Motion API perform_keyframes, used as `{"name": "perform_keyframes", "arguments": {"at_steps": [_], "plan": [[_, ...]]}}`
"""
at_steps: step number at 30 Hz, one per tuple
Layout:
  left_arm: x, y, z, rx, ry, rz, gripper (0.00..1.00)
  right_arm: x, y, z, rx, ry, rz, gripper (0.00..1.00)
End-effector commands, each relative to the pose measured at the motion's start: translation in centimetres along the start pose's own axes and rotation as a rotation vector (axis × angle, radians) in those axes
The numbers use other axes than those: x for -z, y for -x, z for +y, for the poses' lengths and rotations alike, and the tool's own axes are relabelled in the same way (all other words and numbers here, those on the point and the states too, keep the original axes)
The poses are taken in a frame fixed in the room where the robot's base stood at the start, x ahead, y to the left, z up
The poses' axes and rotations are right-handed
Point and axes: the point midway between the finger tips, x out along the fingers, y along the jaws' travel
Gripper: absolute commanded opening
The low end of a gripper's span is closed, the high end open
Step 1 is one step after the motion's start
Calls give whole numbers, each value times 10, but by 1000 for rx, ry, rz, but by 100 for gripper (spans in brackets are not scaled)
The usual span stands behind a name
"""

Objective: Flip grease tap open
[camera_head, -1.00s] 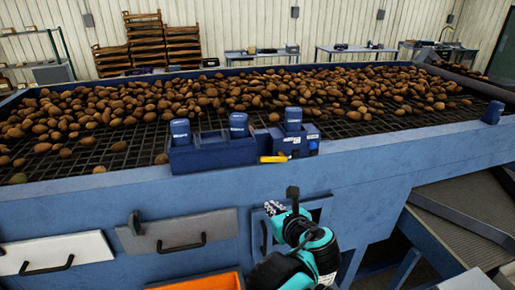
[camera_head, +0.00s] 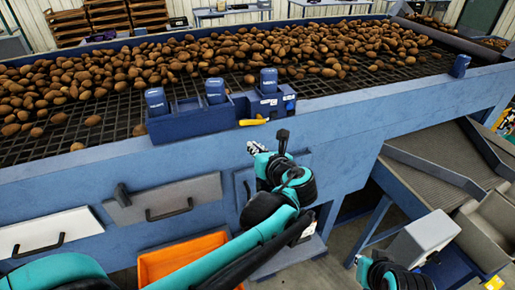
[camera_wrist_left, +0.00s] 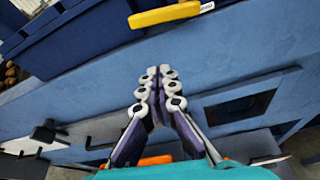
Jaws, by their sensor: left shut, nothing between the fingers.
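The grease tap has a yellow lever (camera_head: 253,122) lying level on the front of a blue housing, below the right-hand blue cap. The lever also shows at the top of the left wrist view (camera_wrist_left: 165,14). My left gripper (camera_head: 255,147) is just below the lever, apart from it. Its fingers (camera_wrist_left: 158,70) are shut and empty, with the tips pointing up toward the lever. My right gripper is not in view; only a teal and black part of my arm shows at the bottom right.
The long blue grader (camera_head: 330,127) carries many potatoes on a mesh belt. Drawers with black handles (camera_head: 165,203) are on its front at left. An orange bin (camera_head: 160,264) is below my left arm. A sloped chute (camera_head: 440,160) stands at right.

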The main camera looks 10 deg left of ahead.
Motion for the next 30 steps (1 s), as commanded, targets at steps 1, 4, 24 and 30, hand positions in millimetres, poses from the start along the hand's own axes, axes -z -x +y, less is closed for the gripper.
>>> {"name": "perform_keyframes", "arguments": {"at_steps": [1, 4, 24, 30], "plan": [[-1, -12, 1, -5, 2, 1, 0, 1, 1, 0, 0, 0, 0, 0], [-1, -34, 1, -4, 2, 0, 0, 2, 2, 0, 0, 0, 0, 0], [-38, -38, 0, 0, 0, -1, 0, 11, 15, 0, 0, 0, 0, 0], [-38, -38, 0, -1, -2, -1, 0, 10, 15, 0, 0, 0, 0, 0]]}}
